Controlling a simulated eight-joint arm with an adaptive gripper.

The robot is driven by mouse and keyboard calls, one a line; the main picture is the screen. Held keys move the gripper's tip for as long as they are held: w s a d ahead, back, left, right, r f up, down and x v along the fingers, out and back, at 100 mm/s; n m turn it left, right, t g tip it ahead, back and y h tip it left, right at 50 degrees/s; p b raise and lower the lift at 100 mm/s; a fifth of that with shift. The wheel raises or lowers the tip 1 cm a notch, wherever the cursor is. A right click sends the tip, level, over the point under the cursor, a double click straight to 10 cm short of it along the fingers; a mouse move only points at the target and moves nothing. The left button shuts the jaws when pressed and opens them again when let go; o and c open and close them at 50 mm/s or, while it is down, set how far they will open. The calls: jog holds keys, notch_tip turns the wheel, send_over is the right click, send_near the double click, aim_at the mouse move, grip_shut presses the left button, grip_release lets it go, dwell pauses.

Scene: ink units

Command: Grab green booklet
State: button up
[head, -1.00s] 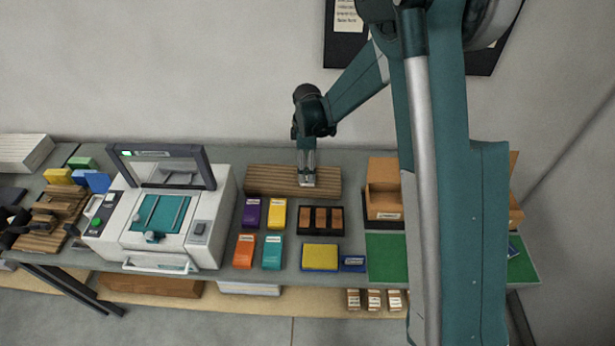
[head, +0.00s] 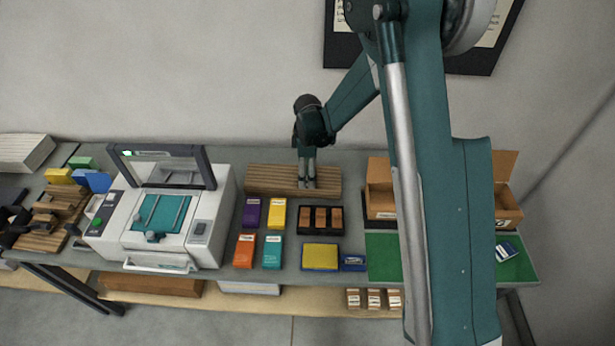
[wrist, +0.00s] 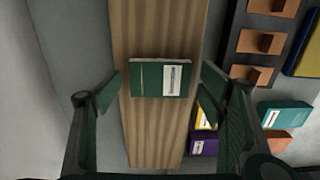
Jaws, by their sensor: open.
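The green booklet (wrist: 160,78) lies flat on a long wooden board (wrist: 155,130) in the wrist view. It has a dark green cover with a white label on its right part. My gripper (wrist: 161,92) is open, with one finger to the left and one to the right of the booklet, both apart from it. In the head view my gripper (head: 307,184) points down over the wooden board (head: 267,180) at the back of the bench. The booklet is hard to make out there, at the fingertips.
A black tray with brown blocks (head: 320,233) stands in front of the board, right of purple (head: 251,211), yellow (head: 278,212), orange (head: 244,251) and teal (head: 272,252) boxes. A white press (head: 205,215) stands left, a cardboard box (head: 380,201) right. The wall is close behind.

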jog(key=c, duration=1)
jog(key=shift+r, duration=0.1)
jog(key=shift+r+b, duration=0.35)
jog(key=shift+r, duration=4.55)
